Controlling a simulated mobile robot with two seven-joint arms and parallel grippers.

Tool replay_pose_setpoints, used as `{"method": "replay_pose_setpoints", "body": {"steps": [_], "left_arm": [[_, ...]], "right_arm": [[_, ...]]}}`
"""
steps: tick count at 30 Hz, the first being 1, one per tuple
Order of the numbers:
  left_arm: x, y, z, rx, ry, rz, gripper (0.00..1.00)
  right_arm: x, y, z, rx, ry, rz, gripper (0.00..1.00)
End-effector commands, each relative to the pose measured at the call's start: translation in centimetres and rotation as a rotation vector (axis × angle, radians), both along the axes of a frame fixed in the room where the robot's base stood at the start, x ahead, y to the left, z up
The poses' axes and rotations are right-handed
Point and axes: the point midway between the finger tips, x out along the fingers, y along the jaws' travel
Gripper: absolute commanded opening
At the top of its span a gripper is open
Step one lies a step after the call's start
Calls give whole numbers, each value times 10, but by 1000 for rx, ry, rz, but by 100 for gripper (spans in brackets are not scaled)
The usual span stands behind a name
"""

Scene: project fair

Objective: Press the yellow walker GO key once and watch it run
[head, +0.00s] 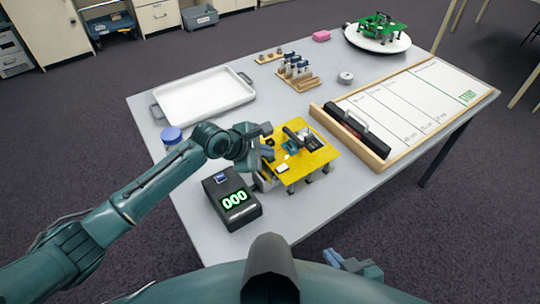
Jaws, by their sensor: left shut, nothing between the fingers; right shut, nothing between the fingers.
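The yellow walker (318,158) stands on the table on several short dark legs, with dark and teal parts on its flat yellow top. A small white patch (282,168) sits at its near left edge; I cannot tell whether that is the GO key. My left gripper (267,155) is shut and empty, pointing down at the left edge of the walker and hiding part of it. I cannot tell whether it touches. My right gripper (357,266) is shut and empty, low in front of the table's near edge and partly hidden by my own body.
A black counter box (240,213) shows green "000" left of the walker. A wooden-framed track board (412,100) with a black bar (352,131) lies to the right. A white tray (205,97), a blue-lidded jar (171,135) and a green walker (380,24) on a round stand are farther off.

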Motion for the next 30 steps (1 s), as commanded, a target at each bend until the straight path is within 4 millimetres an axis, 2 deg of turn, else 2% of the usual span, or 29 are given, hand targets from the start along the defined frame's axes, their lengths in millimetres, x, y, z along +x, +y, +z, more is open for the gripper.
{"method": "replay_pose_setpoints", "body": {"steps": [7,18,30], "left_arm": [[-1,0,1,2,3,-1,0],[0,1,16,1,2,0,0],[0,1,16,1,1,0,0]], "right_arm": [[0,0,3,0,0,0,0],[0,0,24,0,0,0,0],[1,0,26,-2,-2,2,0]]}}
